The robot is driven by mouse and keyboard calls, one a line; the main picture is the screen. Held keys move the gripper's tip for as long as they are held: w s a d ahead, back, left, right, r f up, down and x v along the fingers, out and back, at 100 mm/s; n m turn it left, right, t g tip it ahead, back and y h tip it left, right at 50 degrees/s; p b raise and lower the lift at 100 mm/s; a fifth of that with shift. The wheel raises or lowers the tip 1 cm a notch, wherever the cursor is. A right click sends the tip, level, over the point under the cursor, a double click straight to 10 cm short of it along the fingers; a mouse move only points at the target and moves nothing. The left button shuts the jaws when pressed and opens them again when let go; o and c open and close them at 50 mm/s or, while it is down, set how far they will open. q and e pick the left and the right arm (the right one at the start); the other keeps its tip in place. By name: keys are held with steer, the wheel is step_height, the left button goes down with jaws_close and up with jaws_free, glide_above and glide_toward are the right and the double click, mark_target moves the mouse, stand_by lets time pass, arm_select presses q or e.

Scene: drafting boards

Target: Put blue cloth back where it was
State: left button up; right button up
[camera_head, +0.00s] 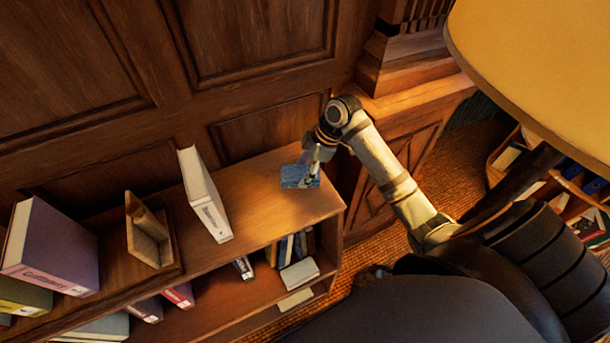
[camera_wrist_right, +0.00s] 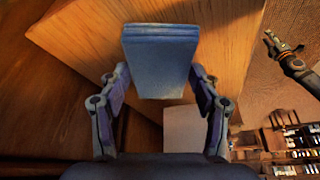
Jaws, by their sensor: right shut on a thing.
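The blue cloth (camera_head: 299,177) is a folded flat rectangle over the bare right end of the wooden shelf's top (camera_head: 262,180). In the right wrist view the cloth (camera_wrist_right: 160,58) sits between the two fingers of my right gripper (camera_wrist_right: 160,78). My right gripper (camera_head: 314,158), in the head view, is shut on the cloth and reaches down from the right. I cannot tell whether the cloth touches the shelf top. What looks like my left gripper (camera_wrist_right: 283,50) shows small at the right of the right wrist view; its jaws are unclear.
A white book (camera_head: 204,195) stands left of the cloth, then a wooden bookend (camera_head: 148,232) and a purple book (camera_head: 50,248). Several books fill the lower shelf. A wood-panelled wall (camera_head: 90,60) rises behind. A yellow lampshade (camera_head: 540,60) hangs at upper right.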

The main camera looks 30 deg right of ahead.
step_height(320, 180, down, 2)
steer(key=shift+f+p, duration=0.25)
steer(key=shift+p, duration=0.5)
steer(key=shift+d+f, duration=0.1)
steer(key=shift+f, duration=0.35)
steer(key=o, duration=1)
steer(key=b+v, duration=0.2)
steer(key=v, duration=1)
steer(key=shift+r+b, duration=0.1)
steer(key=shift+b, duration=0.2)
